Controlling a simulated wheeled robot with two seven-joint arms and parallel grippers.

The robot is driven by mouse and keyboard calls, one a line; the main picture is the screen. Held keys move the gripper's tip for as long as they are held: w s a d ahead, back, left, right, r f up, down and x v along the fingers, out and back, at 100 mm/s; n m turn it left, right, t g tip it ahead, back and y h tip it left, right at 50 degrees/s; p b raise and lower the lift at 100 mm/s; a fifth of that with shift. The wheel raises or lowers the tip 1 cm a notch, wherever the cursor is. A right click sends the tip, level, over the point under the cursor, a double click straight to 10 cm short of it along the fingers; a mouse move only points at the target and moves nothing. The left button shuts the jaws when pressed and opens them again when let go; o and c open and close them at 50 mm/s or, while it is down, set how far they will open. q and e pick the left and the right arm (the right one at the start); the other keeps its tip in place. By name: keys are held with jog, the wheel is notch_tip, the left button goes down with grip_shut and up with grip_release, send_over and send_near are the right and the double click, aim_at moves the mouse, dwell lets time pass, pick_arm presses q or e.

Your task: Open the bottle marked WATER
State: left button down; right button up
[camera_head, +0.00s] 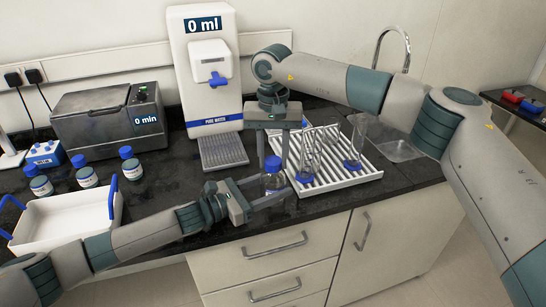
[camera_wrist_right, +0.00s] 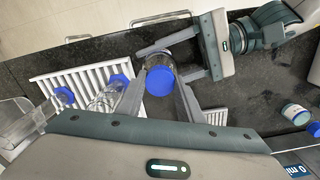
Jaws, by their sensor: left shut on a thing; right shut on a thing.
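A clear bottle with a blue cap (camera_head: 272,182) stands upright near the front edge of the counter. No wording on it is readable, so I cannot confirm the WATER mark. My left gripper (camera_head: 274,192) is shut on the bottle's body from the left side. My right gripper (camera_head: 274,158) points down from above, its fingers on either side of the blue cap (camera_head: 273,163), shut on it. In the right wrist view the cap (camera_wrist_right: 159,82) sits between the right fingers, on the bottle. The left gripper (camera_wrist_right: 178,58) reaches in around the bottle below.
Several bottles with blue caps (camera_head: 86,175) stand at the left behind a white tray with blue handles (camera_head: 65,222). A white drying rack (camera_head: 340,172) with glass cylinders is close on the right. A water dispenser (camera_head: 205,70) and a grey bath (camera_head: 105,118) stand behind.

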jog(key=n, duration=0.4)
jog(key=shift+n, duration=0.4)
jog(key=n, duration=0.3)
jog(key=o, duration=1.2)
jog(key=shift+c, duration=0.2)
jog(key=shift+r, duration=0.15)
jog(key=shift+r, duration=2.15)
jog(key=shift+c, duration=0.2)
